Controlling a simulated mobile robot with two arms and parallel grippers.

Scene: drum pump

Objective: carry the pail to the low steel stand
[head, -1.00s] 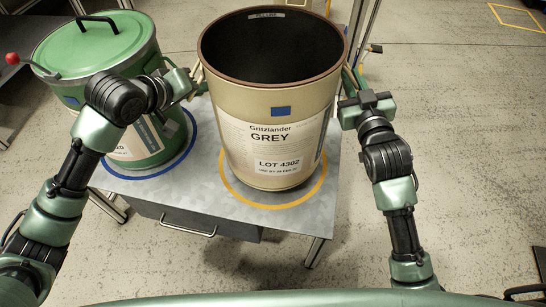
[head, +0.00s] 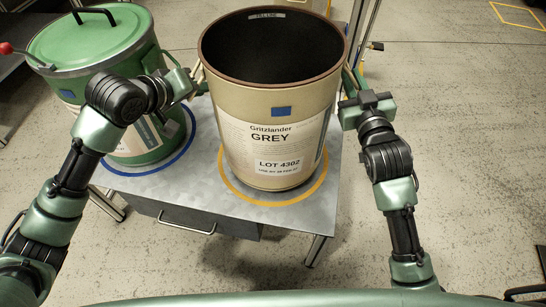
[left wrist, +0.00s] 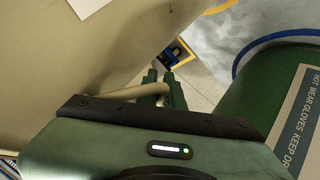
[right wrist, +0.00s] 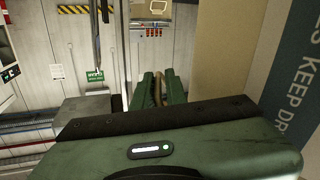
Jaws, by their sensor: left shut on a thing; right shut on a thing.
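The tan pail (head: 275,105), labelled Gritzlander GREY, LOT 4302, is upright, open-topped and dark inside. It is over a yellow ring on a grey steel-topped table (head: 225,205); I cannot tell whether its base touches the top. My left gripper (head: 195,82) is shut on the pail's left side handle, a tan bar (left wrist: 130,93) between its fingers in the left wrist view. My right gripper (head: 350,86) is shut on the right side handle (right wrist: 157,90), seen in the right wrist view. I cannot tell whether this table is the low steel stand.
A green lidded drum (head: 95,60) stands close left of the pail on a blue ring, near my left arm. A drawer handle (head: 187,221) is on the table's front. The concrete floor (head: 470,150) on the right is largely clear.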

